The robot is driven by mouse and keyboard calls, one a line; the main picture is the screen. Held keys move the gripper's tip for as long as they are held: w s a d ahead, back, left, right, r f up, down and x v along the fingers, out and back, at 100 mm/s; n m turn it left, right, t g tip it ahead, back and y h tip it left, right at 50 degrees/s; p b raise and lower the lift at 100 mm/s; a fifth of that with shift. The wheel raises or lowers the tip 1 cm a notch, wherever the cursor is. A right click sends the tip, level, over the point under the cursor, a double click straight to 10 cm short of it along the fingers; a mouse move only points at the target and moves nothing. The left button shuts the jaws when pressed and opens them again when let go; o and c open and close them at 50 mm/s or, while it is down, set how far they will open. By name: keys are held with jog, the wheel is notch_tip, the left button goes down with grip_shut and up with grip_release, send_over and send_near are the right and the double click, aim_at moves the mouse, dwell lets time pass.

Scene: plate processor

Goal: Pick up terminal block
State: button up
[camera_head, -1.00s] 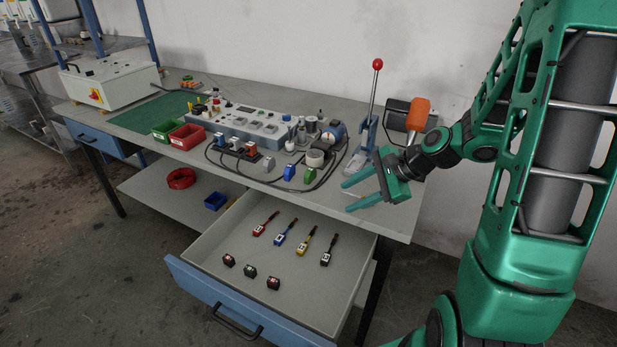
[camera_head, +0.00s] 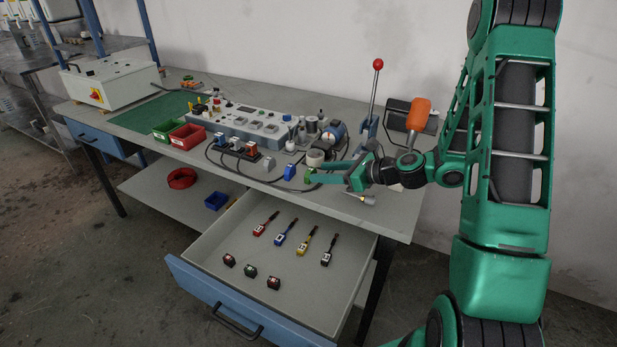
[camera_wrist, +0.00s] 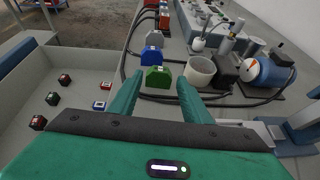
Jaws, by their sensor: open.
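Three small coloured blocks stand in a row near the table's front edge: a green block (camera_head: 310,175), a blue block (camera_head: 290,171) and a grey block (camera_head: 267,163). I cannot tell which of them is the terminal block. My gripper (camera_head: 318,173) is open, with its fingers pointing left along the tabletop at the green block. In the wrist view, the green block (camera_wrist: 157,78) shows just beyond and between the two fingertips (camera_wrist: 158,82). The blue block (camera_wrist: 151,55) and grey block (camera_wrist: 155,39) stand behind it. Whether the fingers touch the green block I cannot tell.
A white cylinder (camera_wrist: 200,70) and a blue motor-like part (camera_wrist: 265,72) stand right of the blocks, with black cables around. An open drawer (camera_head: 250,310) below holds screwdriver-like tools and small dark blocks. A red-knobbed lever (camera_head: 374,95) stands behind my gripper.

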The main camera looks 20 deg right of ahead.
aim_at(313, 171)
jog(key=shift+r+x, duration=0.15)
jog(key=shift+x, duration=1.2)
jog(key=shift+r+x, duration=0.1)
jog(key=shift+x, duration=1.25)
jog(key=shift+c, duration=0.4)
jog(key=c, duration=0.7)
